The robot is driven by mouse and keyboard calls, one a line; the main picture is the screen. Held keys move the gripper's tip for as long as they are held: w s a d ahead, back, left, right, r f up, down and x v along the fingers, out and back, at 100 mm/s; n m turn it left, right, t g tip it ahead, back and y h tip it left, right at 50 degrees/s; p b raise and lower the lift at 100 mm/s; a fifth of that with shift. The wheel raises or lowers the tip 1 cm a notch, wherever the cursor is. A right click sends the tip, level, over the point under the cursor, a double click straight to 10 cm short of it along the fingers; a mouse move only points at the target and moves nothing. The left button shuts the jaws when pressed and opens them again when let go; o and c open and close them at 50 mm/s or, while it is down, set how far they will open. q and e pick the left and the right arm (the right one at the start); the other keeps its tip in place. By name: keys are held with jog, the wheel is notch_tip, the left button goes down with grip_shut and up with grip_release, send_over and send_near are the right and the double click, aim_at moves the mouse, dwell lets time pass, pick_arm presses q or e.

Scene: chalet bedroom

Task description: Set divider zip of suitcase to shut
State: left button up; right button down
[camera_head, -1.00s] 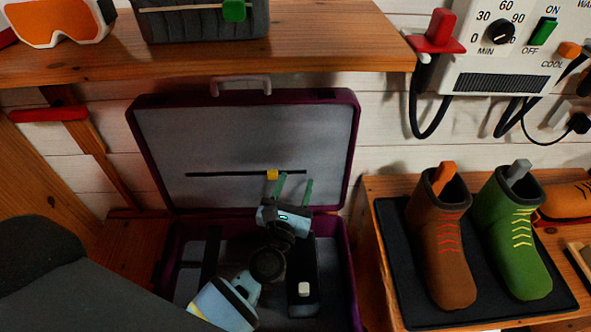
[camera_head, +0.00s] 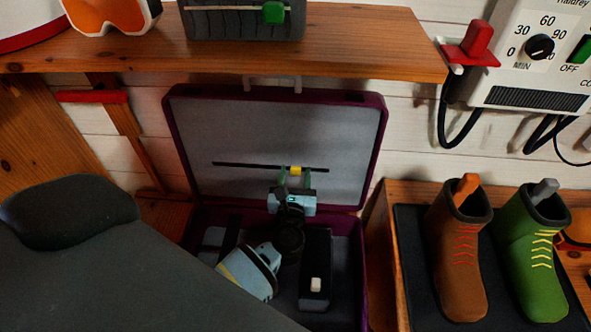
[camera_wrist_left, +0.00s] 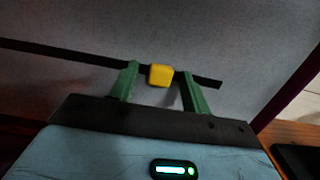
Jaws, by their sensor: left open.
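The purple suitcase (camera_head: 378,150) stands open with its grey-lined lid upright. A thin black zip track (camera_head: 240,165) runs across the lid lining. Its yellow slider (camera_head: 295,170) sits right of the track's middle, and the slider also shows in the left wrist view (camera_wrist_left: 161,75). My left gripper (camera_head: 295,172) is open, with one green finger on each side of the slider. In the left wrist view, narrow gaps show between the slider and the fingers (camera_wrist_left: 158,76). Whether the fingertips reach the lining is unclear. My right gripper is out of view.
A wooden shelf (camera_head: 350,60) overhangs the lid's top edge. The suitcase base holds a dark box with a white button (camera_head: 316,284). A brown boot (camera_head: 458,255) and a green boot (camera_head: 530,245) stand on a dark mat to the right.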

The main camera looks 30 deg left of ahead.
pick_arm(q)
jog(key=shift+x, duration=0.85)
jog(key=shift+c, duration=0.2)
grip_shut()
